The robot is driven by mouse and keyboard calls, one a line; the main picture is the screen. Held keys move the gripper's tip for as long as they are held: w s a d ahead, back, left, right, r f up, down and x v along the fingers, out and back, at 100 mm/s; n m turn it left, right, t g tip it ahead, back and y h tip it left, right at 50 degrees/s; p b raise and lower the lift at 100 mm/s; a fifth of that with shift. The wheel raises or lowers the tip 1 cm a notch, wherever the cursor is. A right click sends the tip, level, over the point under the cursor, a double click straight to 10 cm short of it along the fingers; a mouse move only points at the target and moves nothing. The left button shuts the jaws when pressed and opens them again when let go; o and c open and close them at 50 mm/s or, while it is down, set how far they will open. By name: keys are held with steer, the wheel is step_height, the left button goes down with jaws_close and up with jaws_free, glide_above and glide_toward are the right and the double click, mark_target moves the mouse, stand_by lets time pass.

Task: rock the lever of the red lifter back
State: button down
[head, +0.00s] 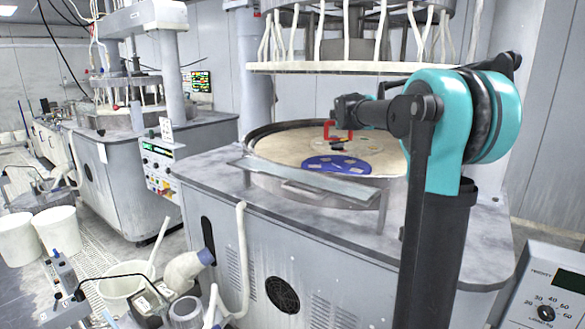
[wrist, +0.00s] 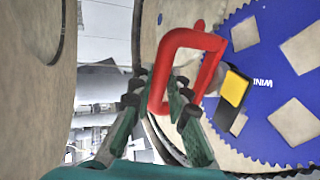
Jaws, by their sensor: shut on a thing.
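The red lifter (wrist: 209,70) shows in the wrist view as a red loop-shaped handle. A short red stub (wrist: 198,25) sticks up at its top; I cannot tell whether this is the lever. In the head view the lifter (head: 330,134) is a small red frame above the round pale platen (head: 285,145). My gripper (wrist: 176,95) is shut on the lifter, its dark green fingers around the near bar of the handle. In the head view my gripper (head: 345,118) partly hides it. The lifter's underside is hidden.
A blue toothed disc (wrist: 250,42) lies beside the lifter; it also shows in the head view (head: 317,163). A yellow and black block (wrist: 234,90) sits between them. The upper platen (head: 340,67) hangs above. A grey strip (head: 300,182) crosses the machine's front edge.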

steer(key=s+a, duration=0.3)
steer(key=s, duration=0.7)
steer(key=s+a, duration=0.3)
steer(key=s, duration=0.7)
steer(key=s+a, duration=0.3)
steer(key=s, duration=0.7)
steer(key=shift+s+a, duration=0.25)
steer(key=shift+a, duration=0.15)
stand_by(3.9)
stand_by(0.3)
